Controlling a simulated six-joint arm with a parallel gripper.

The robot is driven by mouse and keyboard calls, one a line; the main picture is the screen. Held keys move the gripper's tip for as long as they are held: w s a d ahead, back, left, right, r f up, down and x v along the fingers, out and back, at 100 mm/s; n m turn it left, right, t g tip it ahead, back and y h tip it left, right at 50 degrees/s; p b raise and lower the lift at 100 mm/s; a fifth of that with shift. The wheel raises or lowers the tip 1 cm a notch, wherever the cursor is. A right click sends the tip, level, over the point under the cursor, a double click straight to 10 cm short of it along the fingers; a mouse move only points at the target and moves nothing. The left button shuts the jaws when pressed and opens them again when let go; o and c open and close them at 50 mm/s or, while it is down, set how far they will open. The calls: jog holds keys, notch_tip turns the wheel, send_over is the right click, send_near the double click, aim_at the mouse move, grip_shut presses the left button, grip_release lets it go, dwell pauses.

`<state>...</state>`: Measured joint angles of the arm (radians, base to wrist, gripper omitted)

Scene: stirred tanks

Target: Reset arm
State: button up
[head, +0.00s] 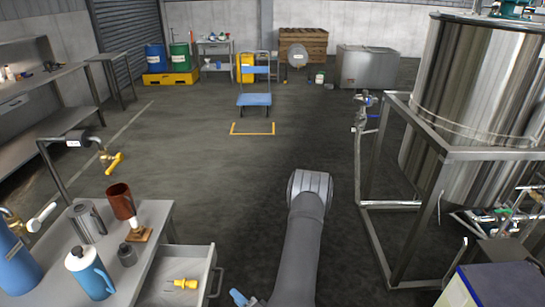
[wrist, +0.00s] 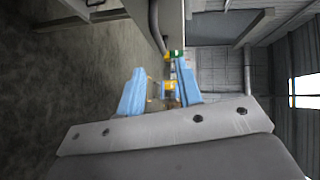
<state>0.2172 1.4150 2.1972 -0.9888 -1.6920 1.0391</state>
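My gripper (wrist: 160,70) shows in the wrist view with its two blue fingers standing apart. I see nothing held between them, only the distant background. In the head view my grey arm rises from the bottom middle over open floor and bends at a rounded joint. A small blue piece at the bottom edge beside the arm may be part of my gripper; most of the gripper is out of that view.
A bench (head: 160,240) at lower left holds a blue jug (head: 92,275), a brown beaker (head: 121,203) and a metal mug (head: 86,222). Its open drawer (head: 205,262) holds a yellow-handled tool (head: 182,284). A steel tank (head: 470,110) in a frame (head: 435,190) stands right. The middle floor is clear.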

send_near(220, 280)
jog(key=shift+f+x, duration=0.15)
jog(key=shift+x, duration=2.3)
jog(key=shift+f+x, duration=0.15)
jog(key=shift+x, duration=2.3)
jog(key=shift+a, duration=0.2)
jog(key=shift+d, duration=0.25)
jog(key=v, duration=1.1)
jog(key=shift+s+d, duration=0.25)
jog(key=shift+d, duration=0.05)
